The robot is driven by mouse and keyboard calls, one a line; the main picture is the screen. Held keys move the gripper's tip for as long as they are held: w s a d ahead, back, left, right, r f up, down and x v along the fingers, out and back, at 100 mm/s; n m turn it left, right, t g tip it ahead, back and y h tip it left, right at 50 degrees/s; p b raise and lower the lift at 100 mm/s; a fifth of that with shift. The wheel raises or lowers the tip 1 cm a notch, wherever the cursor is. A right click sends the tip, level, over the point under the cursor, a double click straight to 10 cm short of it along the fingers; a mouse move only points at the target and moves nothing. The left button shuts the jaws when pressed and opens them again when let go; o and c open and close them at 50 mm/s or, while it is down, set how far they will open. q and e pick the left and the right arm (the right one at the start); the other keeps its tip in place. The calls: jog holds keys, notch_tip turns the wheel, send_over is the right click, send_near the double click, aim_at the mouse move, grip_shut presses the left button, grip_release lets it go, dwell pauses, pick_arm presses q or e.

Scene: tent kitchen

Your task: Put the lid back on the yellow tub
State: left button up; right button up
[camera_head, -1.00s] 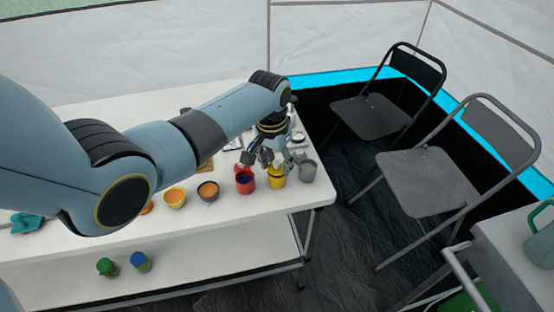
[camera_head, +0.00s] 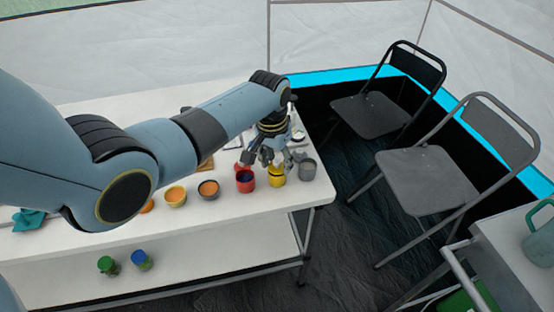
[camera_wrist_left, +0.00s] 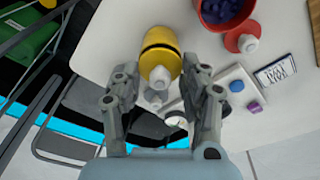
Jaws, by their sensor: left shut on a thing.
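The yellow tub (camera_head: 277,181) stands on the white table near its right end, between a red tub and a grey one. It also shows in the left wrist view (camera_wrist_left: 158,36). The yellow lid (camera_wrist_left: 160,62) with its pale knob (camera_wrist_left: 160,77) is at the tub's mouth, with a dark band between the two yellow parts. I cannot tell whether lid and tub touch all round. My left gripper (camera_head: 270,158), also in the left wrist view (camera_wrist_left: 160,72), is above the tub, shut on the lid, its fingers either side of the knob. My right gripper is not in view.
The red tub (camera_head: 245,183) holds blue pieces; its red lid (camera_wrist_left: 243,41) lies beside it. The grey tub (camera_head: 307,173) stands close on the right. Orange tubs (camera_head: 175,196) stand to the left. Folding chairs (camera_head: 425,180) stand beyond the table's right end.

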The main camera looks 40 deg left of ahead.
pick_arm(q)
jog(key=o, duration=1.4)
notch_tip(320, 180, up, 7)
jog(key=p, duration=0.7)
jog(key=shift+p, duration=0.4)
jog(key=shift+c, duration=0.4)
grip_shut()
dwell(0.5)
